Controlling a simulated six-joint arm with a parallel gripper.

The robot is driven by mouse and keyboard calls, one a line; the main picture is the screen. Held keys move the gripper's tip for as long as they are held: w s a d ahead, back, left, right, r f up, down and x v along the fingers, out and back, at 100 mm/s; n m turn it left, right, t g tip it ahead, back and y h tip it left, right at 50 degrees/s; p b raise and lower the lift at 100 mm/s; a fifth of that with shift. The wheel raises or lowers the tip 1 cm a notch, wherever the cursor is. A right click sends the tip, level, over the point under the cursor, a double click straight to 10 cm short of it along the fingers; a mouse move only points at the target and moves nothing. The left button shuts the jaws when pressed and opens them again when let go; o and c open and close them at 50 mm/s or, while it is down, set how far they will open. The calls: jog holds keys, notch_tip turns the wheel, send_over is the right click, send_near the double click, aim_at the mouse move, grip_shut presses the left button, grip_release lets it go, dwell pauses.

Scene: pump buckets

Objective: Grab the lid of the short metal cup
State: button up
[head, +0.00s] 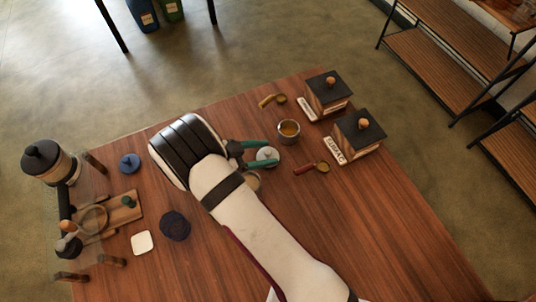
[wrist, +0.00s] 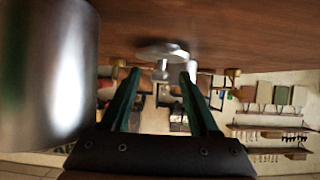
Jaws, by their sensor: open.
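A silver lid with a knob (head: 267,155) lies on the table in the head view. It also shows in the wrist view as a round silver lid (wrist: 162,48), its knob toward the gap between my fingers. My gripper (head: 272,153) is open, with its green fingers on either side of the lid in the head view. In the wrist view my gripper (wrist: 160,76) holds nothing, and contact with the knob cannot be told. A metal cup (head: 254,181) stands beside my wrist, partly hidden by my arm; a large blurred metal cylinder (wrist: 50,70) fills the wrist view's left side.
A small metal cup with brown contents (head: 289,131) stands just beyond my gripper. Brass-ended scoops (head: 322,167) and (head: 272,99), and two black-lidded wooden boxes (head: 359,135) and (head: 327,92), are to the right. The right front table is clear.

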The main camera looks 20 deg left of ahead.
grip_shut()
dwell(0.4)
